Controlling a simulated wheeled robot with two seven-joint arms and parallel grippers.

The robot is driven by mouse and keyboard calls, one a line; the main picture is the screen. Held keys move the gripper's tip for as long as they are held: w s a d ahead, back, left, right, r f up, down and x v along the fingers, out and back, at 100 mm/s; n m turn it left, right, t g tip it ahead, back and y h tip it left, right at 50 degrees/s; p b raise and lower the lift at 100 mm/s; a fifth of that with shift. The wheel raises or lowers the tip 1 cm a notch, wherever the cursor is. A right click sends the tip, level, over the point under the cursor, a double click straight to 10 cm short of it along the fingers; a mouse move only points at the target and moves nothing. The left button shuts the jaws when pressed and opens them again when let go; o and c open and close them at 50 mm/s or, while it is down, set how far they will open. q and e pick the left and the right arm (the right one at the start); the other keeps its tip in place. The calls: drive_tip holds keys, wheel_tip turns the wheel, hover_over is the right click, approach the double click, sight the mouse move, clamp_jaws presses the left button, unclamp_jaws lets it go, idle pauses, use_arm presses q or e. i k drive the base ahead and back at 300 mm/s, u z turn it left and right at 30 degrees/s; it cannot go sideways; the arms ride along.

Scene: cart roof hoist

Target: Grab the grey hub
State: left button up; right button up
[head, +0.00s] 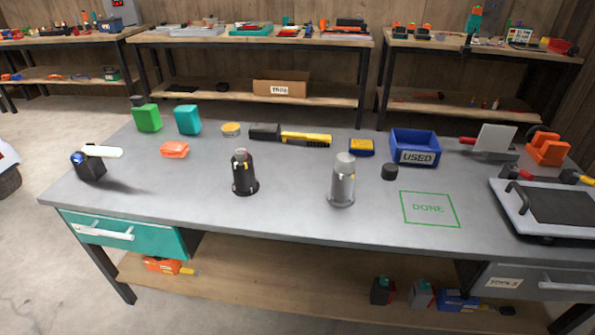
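A light grey, stepped cylinder, which looks like the grey hub (343,182), stands upright on the grey workbench (290,205), right of the middle. A dark, near-black part of similar shape (243,175) stands upright to its left, apart from it. Both have a narrower top and a wider foot. Neither of my grippers shows in the head view, and nothing is touching the hub.
A green DONE outline (430,209) marks empty bench at right. A small black cylinder (389,172) and a blue USED bin (415,147) stand behind it. A white and black panel (550,208) lies at far right. Bench in front of the hub is clear.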

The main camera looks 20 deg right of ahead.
sight(341, 195)
drive_tip(key=z, duration=0.15)
drive_tip(key=i, duration=0.9)
drive_tip(key=z, duration=0.55)
